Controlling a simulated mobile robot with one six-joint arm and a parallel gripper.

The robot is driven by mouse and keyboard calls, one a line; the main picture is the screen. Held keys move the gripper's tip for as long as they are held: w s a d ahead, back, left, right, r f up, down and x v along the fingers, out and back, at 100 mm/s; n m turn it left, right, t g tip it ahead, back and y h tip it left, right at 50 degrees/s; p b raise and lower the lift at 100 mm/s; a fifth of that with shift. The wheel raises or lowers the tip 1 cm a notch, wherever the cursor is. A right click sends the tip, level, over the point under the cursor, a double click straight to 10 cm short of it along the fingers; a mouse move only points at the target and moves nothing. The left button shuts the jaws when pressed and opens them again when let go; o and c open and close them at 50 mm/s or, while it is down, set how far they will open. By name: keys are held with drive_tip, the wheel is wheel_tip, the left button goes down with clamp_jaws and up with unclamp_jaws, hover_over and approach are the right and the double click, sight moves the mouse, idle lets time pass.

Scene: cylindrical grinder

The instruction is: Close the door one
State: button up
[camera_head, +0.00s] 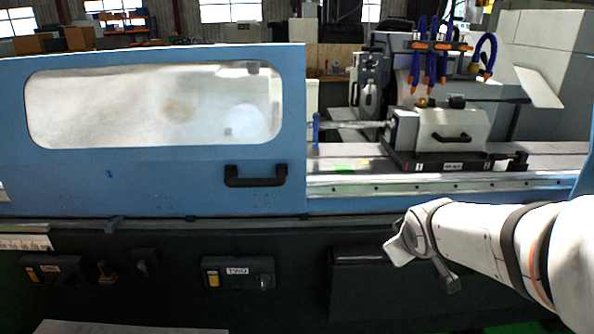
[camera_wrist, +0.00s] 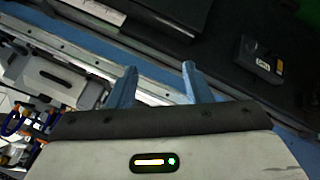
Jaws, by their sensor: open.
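Door one is a blue sliding door (camera_head: 120,178) with a large window and a small "1" on it, filling the left half of the head view. Its black bar handle (camera_head: 255,182) sits near its lower right corner. To the right of the door's edge, the machine's inside is open to view. My gripper (camera_head: 408,245) is in front of the machine, to the right of and below the handle, apart from the door. In the wrist view its two blue-grey fingers (camera_wrist: 160,76) stand apart with nothing between them. I cannot make out the door handle in the wrist view.
A grey-white machine unit (camera_head: 450,130) with a black handle stands on the rail behind the opening. Below the door are dark control boxes, one labelled TWO (camera_head: 238,273). A dark box-like ledge (camera_head: 360,258) juts out near my gripper. Blue hoses (camera_head: 430,55) hang above.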

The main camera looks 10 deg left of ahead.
drive_tip(key=w+a+r+n+t+y+p, duration=0.1)
drive_tip(key=w+a+r+n+t+y, duration=0.2)
drive_tip(key=w+a+n, duration=0.5)
drive_tip(key=n+g+y+p, duration=0.2)
drive_tip(key=n+g+y, duration=0.1)
drive_tip(key=n+y, duration=0.9)
approach(258, 184)
drive_tip(key=shift+n+h, duration=0.3)
drive_tip(key=shift+h, duration=0.1)
drive_tip(key=x, duration=0.4)
drive_tip(key=shift+a+r, duration=0.2)
drive_tip(key=shift+a, duration=0.05)
drive_tip(key=p+x, duration=0.2)
drive_tip(key=x, duration=0.4)
drive_tip(key=shift+r, duration=0.1)
drive_tip(key=shift+w+a, duration=0.4)
drive_tip(key=shift+a, duration=0.15)
drive_tip(key=shift+c, duration=0.6)
clamp_jaws()
